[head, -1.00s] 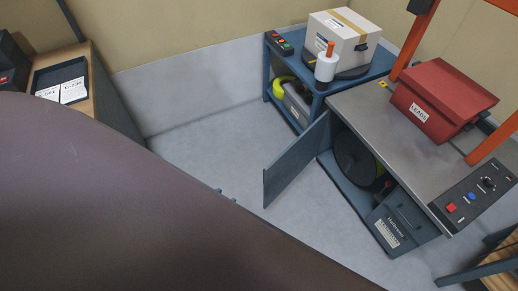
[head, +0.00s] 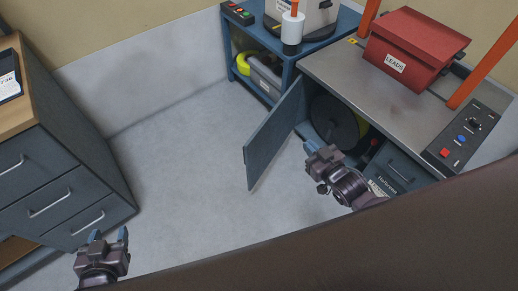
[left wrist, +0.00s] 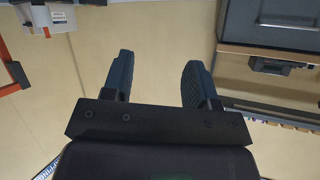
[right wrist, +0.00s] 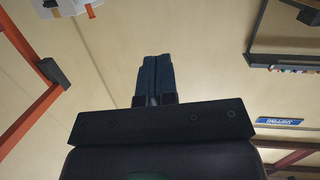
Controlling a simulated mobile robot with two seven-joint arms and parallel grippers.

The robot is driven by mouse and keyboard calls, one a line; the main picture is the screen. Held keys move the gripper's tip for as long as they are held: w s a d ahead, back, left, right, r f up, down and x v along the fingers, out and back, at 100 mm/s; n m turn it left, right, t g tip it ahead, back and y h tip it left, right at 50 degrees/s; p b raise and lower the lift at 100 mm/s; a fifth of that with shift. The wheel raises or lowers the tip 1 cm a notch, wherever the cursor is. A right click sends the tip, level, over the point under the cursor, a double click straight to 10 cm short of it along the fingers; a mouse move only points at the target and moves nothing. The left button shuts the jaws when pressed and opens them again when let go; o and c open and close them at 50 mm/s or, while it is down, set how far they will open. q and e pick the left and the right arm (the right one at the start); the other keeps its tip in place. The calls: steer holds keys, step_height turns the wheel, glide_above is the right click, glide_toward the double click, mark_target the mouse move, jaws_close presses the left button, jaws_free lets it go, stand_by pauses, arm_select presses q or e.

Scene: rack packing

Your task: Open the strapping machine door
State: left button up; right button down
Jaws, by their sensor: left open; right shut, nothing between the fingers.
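The strapping machine (head: 325,65) stands at the right in the head view, with a steel top and an orange arch. Its blue-grey door (head: 272,137) stands swung out into the room, and the cabinet behind it shows a dark reel (head: 334,122). My right gripper (head: 311,147) is shut and empty, in front of the cabinet opening, to the right of the door and seemingly apart from it. Its closed fingers show in the right wrist view (right wrist: 154,78). My left gripper (head: 109,236) is open and empty at the lower left, far from the door. Its spread fingers show in the left wrist view (left wrist: 158,80).
A red box labelled LEADS (head: 414,48) sits on the machine top, near the control panel (head: 467,137). A blue cart (head: 287,72) stands behind the door. A drawer unit (head: 62,165) is at left. The floor between is clear.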

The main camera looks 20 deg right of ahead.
steer(key=w+f+n+y+b, duration=0.1)
steer(key=w+f+y+b, duration=0.1)
steer(key=w+f+b, duration=0.3)
steer(key=n+g+y+b, duration=0.2)
steer(key=n+y+b, duration=0.35)
steer(key=b, duration=0.95)
glide_toward(254, 141)
steer(key=shift+m+y, duration=0.55)
steer(key=shift+m, duration=0.3)
steer(key=w+a, duration=0.1)
steer(key=w+a+f+b, duration=0.1)
steer(key=w, duration=0.1)
steer(key=w+a+b, duration=0.1)
steer(key=w, duration=0.1)
steer(key=shift+w+a+f, duration=0.1)
steer(key=shift+a+f, duration=0.05)
steer(key=shift+a, duration=0.05)
arm_select(q)
step_height(254, 141, down, 20)
steer(key=s+m+g, duration=0.1)
steer(key=s, duration=0.1)
steer(key=shift+s+d+f+h+b, duration=0.15)
steer(key=shift+s+d+h+b, duration=0.15)
steer(key=shift+s+b, duration=0.05)
arm_select(e)
steer(key=shift+w+a, duration=0.45)
steer(key=shift+w, duration=0.1)
